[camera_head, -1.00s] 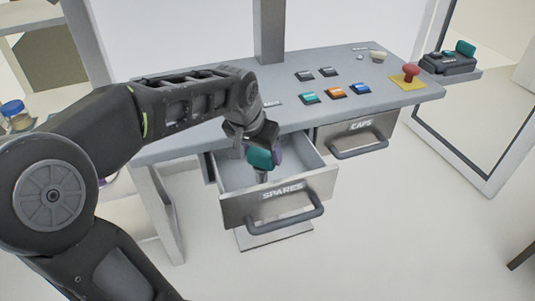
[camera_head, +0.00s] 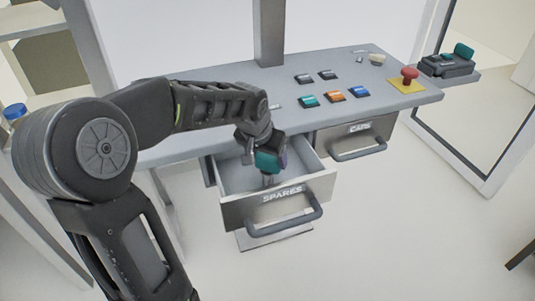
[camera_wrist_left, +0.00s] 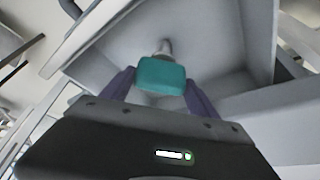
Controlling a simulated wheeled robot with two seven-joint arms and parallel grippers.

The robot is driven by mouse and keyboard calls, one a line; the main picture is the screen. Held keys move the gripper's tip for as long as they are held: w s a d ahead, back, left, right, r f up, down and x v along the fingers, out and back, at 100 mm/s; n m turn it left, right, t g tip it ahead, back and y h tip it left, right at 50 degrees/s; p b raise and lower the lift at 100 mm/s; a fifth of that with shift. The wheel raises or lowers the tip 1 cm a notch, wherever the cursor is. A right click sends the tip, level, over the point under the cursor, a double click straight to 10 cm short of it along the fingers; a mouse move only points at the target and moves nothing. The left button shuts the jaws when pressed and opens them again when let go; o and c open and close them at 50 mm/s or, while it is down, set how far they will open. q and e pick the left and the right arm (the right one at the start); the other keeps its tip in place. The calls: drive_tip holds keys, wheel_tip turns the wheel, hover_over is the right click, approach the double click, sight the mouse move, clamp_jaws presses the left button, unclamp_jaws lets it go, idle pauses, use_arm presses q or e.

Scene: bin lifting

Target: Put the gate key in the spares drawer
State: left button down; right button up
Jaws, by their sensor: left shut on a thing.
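The gate key has a teal head and a grey metal shaft; its head (camera_head: 267,162) shows in the head view inside the open spares drawer's outline. My left gripper (camera_head: 270,156) is shut on the key's head, shaft pointing down. In the left wrist view the key's head (camera_wrist_left: 162,76) sits between the two purple fingers, with the drawer interior behind it. The spares drawer (camera_head: 235,212) is pulled out, with a SPARES label and a grey handle on its front. Whether the shaft touches the drawer floor I cannot tell. My right gripper is not in view.
The caps drawer (camera_head: 352,138) is shut, right of the spares drawer. The grey console top (camera_head: 225,82) above holds several coloured buttons and a red mushroom knob (camera_head: 409,75). A dark device with a teal piece (camera_head: 447,64) stands on a side shelf at right.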

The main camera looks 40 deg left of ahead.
use_arm(q)
drive_tip(key=shift+f, duration=0.1)
drive_tip(key=shift+c, duration=2.4)
unclamp_jaws()
drive_tip(key=shift+r, duration=0.25)
drive_tip(key=v, duration=1.1)
drive_tip(key=shift+s+r+b, duration=0.25)
drive_tip(key=shift+r+b, duration=0.05)
drive_tip(key=shift+d, duration=0.1)
